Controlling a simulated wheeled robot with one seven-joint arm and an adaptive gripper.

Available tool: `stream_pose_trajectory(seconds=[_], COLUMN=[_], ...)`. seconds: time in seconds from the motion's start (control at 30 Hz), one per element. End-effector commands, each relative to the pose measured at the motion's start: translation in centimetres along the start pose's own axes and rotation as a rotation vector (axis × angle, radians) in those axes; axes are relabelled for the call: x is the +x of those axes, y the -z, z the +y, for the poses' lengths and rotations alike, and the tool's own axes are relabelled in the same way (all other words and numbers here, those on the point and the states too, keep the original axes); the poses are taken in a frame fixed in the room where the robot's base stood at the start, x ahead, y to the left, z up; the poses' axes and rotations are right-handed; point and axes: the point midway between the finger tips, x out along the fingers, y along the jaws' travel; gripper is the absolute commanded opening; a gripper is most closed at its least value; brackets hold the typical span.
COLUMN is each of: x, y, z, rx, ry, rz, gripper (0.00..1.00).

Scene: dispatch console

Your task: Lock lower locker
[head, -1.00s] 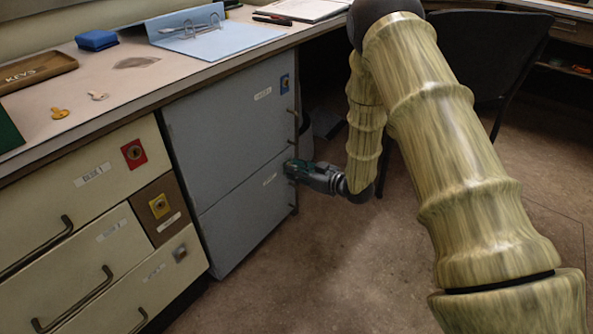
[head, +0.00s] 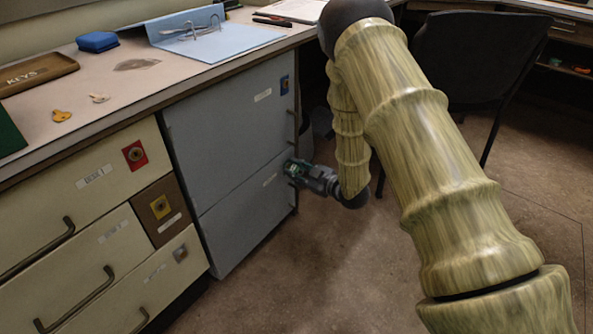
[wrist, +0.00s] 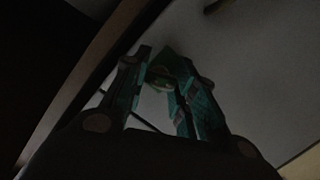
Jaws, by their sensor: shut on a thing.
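The lower locker (head: 245,215) is the lower grey door of the cabinet, and its door looks closed. My gripper (head: 291,168) is at this door's upper right corner, beside the edge. In the wrist view my gripper's teal fingers (wrist: 163,82) are closed around a small, roundish, greenish thing (wrist: 160,84) against the grey door. It is too dark to tell if this is a key. The gripper hides the lock area behind it.
On the desktop lie an orange key (head: 61,116), a pale key (head: 99,98), a brown key tray (head: 38,74) and a blue binder (head: 215,42). A black chair (head: 470,65) stands behind my arm. Floor is open in front.

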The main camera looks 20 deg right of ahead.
Motion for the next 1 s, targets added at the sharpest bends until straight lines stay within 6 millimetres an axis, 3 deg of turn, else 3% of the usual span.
stream_pose_trajectory(seconds=[0.47,0.73,1.0], x=[0.31,0.30,0.27], y=[0.25,0.27,0.34], z=[0.03,0.07,0.17], rx=[-0.078,-0.289,-0.335], ry=[-0.015,-0.058,-0.069], rz=[0.005,0.005,0.005], gripper=[0.01,0.01,0.01])
